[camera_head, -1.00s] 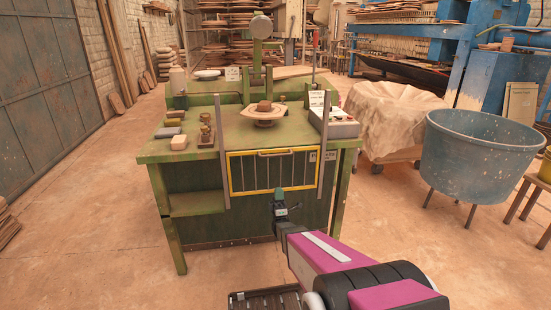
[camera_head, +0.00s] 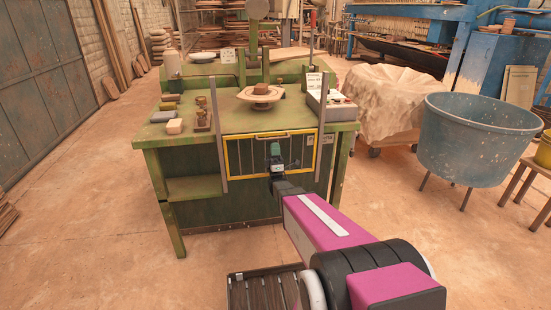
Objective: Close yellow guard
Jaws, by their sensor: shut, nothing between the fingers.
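The yellow guard (camera_head: 227,158) is a rectangular yellow frame with vertical bars. It hangs low on the front of the green machine bench, between two upright grey posts, with its top edge near the bench top level. A handle bar (camera_head: 286,134) runs along its top edge. My gripper (camera_head: 275,149) is shut and empty, with green fingertips. It overlaps the middle of the guard in the picture, just below the handle bar, and hides some of the bars. I cannot tell whether it touches the guard.
The green bench (camera_head: 200,188) carries a round mould (camera_head: 262,98), small blocks (camera_head: 174,126) at left and a control box (camera_head: 335,108) at right. A large blue tub (camera_head: 475,150) and a cloth-covered load (camera_head: 388,100) stand to the right.

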